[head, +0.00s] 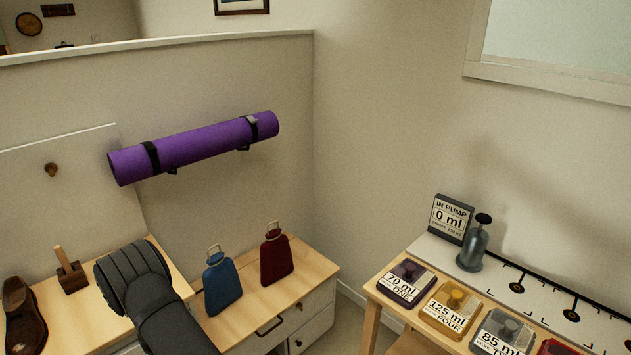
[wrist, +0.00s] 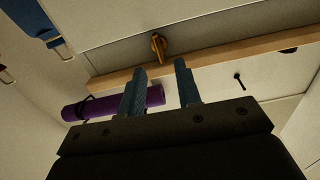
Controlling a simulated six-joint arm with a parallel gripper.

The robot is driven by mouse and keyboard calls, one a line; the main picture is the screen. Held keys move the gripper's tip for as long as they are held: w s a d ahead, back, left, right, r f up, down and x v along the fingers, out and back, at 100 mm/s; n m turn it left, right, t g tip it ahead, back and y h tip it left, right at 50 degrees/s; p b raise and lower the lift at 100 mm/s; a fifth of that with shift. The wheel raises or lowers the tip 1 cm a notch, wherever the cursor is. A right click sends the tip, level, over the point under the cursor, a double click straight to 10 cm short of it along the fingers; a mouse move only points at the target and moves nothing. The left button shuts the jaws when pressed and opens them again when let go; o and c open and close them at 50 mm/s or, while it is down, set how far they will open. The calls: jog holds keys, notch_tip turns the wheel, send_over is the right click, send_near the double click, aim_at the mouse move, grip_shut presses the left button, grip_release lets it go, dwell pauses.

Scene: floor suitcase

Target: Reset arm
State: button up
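My gripper (wrist: 159,68) shows in the wrist view with its two blue-grey fingers apart. I see nothing held between them. A brass-coloured knob (wrist: 158,46) on a pale panel lies beyond the fingertips, apart from them as far as I can tell. In the head view my dark arm rises from the bottom edge in front of the wooden-topped cabinet (head: 268,304). The gripper's fingers are not visible there.
A purple rolled mat (head: 195,148) hangs on the wall. A blue bag-like object (head: 222,284) and a red one (head: 276,256) stand on the cabinet right of my arm. A shoe (head: 24,318) and wooden block (head: 71,276) are left. A pump (head: 474,246) stands beside labelled blocks.

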jog(key=x, duration=0.5)
dwell(0.3)
jog(key=v, duration=1.8)
jog(key=w+a+n, duration=0.4)
jog(key=w+a, duration=0.8)
jog(key=shift+w+a+n, duration=0.35)
jog(key=shift+n, duration=0.05)
dwell(0.7)
jog(key=shift+f, duration=0.15)
